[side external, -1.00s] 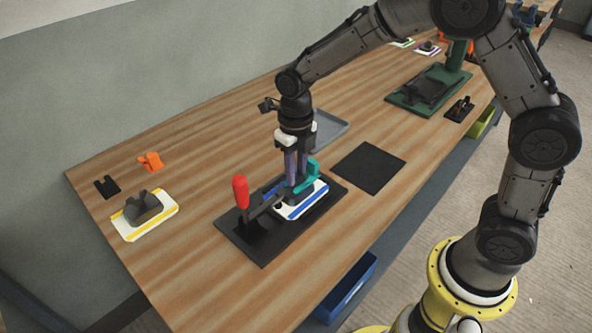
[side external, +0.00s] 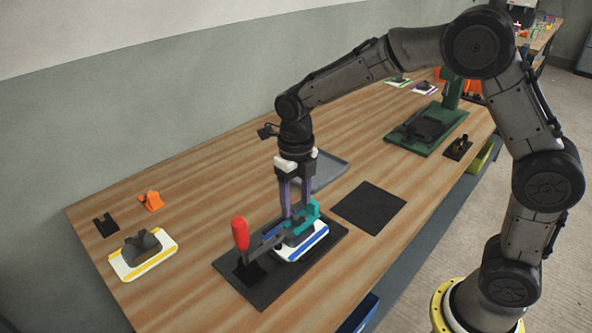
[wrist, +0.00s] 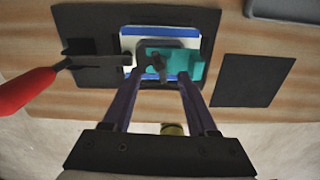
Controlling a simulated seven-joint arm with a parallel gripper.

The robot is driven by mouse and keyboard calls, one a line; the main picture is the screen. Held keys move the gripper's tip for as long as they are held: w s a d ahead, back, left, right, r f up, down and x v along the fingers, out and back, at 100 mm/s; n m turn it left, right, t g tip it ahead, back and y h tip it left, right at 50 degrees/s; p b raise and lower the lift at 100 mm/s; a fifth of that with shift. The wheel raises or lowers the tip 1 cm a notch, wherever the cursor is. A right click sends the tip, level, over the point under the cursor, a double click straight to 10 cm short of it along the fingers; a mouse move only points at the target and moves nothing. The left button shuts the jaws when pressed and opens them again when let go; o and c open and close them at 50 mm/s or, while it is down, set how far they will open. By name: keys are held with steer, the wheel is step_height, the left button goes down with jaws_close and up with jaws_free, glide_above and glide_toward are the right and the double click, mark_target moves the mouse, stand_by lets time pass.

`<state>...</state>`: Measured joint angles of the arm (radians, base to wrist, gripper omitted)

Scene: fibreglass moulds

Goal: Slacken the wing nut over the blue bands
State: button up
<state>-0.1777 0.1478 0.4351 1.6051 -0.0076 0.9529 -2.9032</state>
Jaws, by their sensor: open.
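The mould with blue bands is a white plate (side external: 287,254) with blue strips, lying on a black base (side external: 252,287); it also shows in the wrist view (wrist: 126,33). A teal bracket (side external: 313,207) sits over it; it also shows in the wrist view (wrist: 185,63). A dark wing nut (wrist: 158,66) lies by the bracket's left part in the wrist view. My gripper (side external: 296,214) is open and points down over the bracket, its purple fingers either side of the nut in the wrist view (wrist: 160,84). Finger contact with the nut cannot be told.
A red-handled toggle clamp (side external: 240,234) stands at the left of the black base. A yellow-banded mould (side external: 143,252) and an orange piece (side external: 151,201) lie further left. A grey tray (side external: 326,170) is behind my gripper. A flat black mat (side external: 370,207) lies to the right.

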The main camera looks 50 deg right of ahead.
mark_target(296, 217)
step_height(296, 217, up, 10)
steer(key=shift+r, duration=0.15)
stand_by(0.4)
step_height(296, 217, down, 14)
steer(key=m, duration=2.7)
jaws_close()
